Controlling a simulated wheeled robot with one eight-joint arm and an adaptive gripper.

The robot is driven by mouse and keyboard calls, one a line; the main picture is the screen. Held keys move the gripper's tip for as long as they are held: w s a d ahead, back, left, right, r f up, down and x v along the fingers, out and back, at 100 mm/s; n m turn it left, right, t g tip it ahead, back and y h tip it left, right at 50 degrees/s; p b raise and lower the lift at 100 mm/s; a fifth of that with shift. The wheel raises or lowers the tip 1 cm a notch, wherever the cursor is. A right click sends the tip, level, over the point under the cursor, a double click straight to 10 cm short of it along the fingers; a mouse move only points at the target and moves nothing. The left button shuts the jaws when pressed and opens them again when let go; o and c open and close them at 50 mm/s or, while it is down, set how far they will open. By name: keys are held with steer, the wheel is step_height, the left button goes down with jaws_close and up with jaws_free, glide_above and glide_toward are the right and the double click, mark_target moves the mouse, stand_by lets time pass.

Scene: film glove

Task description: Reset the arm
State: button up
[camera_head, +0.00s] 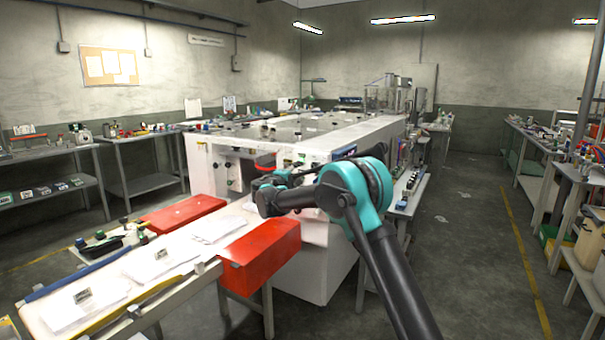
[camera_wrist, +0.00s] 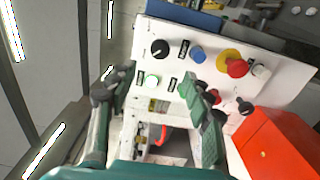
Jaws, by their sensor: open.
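My arm, black and teal, reaches up from the bottom right in the head view and bends to the left in front of the white machine (camera_head: 335,252). My gripper (camera_head: 262,180) is in front of the machine, above the bench with the white packets. In the wrist view my gripper (camera_wrist: 155,92) is open, with its two dark green fingers apart and nothing between them. Beyond the fingers is a white control panel (camera_wrist: 220,52) with a black knob (camera_wrist: 160,48), a blue button (camera_wrist: 198,54) and a red button on a yellow ring (camera_wrist: 236,67).
A red box (camera_head: 262,250) stands below my gripper, at the end of the packet bench (camera_head: 120,283). Another red box (camera_head: 182,213) lies behind it. Side tables (camera_head: 135,184) line the left wall. A clear floor aisle (camera_head: 480,250) runs along the right.

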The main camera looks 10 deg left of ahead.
steer(key=s+d+f+m+g, duration=0.3)
steer(key=s+d, duration=0.3)
steer(key=d, duration=0.5)
steer(key=s+d+f+m+g, duration=0.2)
steer(key=s+d+f+g, duration=0.3)
steer(key=d, duration=0.7)
steer(key=s+d+f+m, duration=0.25)
steer(key=s+d, duration=0.45)
steer(key=d, duration=0.4)
steer(key=s+d+f+m+g+y, duration=0.1)
steer(key=s+f, duration=0.4)
steer(key=s, duration=0.7)
steer(key=s+d+f+m+g+y, duration=0.2)
steer(key=s+f, duration=0.4)
steer(key=s, duration=0.6)
steer(key=s+d+f+m+g+y, duration=0.1)
steer(key=s+d+f+m+y, duration=0.2)
steer(key=s, duration=0.9)
step_height(320, 180, down, 2)
steer(key=shift+d+f+m+g, duration=0.25)
steer(key=shift+d+m+g, duration=0.15)
steer(key=shift+d, duration=0.2)
